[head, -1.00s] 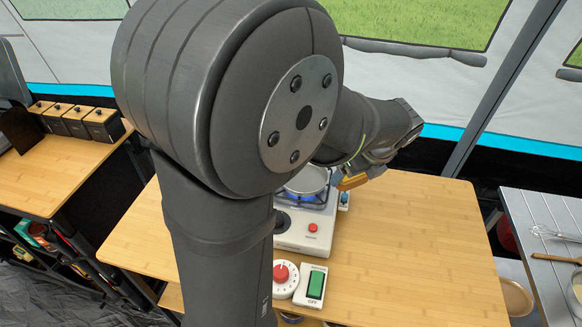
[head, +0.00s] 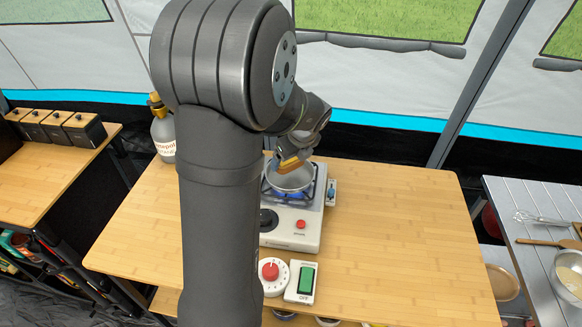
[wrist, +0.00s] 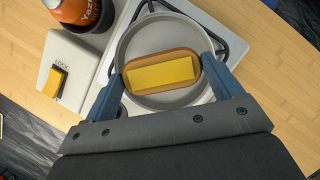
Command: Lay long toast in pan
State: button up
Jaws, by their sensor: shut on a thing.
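The long toast (wrist: 162,72), brown-edged with a yellow middle, is gripped end to end by the blue fingers of my gripper (wrist: 164,76) in the wrist view. It lies over the grey pan (wrist: 165,35), inside its round rim as seen from above. In the head view the toast (head: 290,165) is under my gripper (head: 292,158), above the pan (head: 293,182). It looks held clear of the pan there, but the exact gap is hard to tell. The pan sits on the burner of the stove (head: 300,237).
An orange canister (wrist: 82,12) and a yellow lock switch (wrist: 54,82) are beside the burner. A red-knobbed dial (head: 270,272) and green switch (head: 306,282) lie in front of the stove. The table's right side (head: 400,215) is clear.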

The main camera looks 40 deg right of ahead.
aim_at(293, 164)
jog(key=shift+f, duration=1.95)
jog(key=shift+f, duration=0.15)
jog(key=o, duration=0.8)
jog(key=shift+o, duration=0.2)
jog(key=v, duration=1.2)
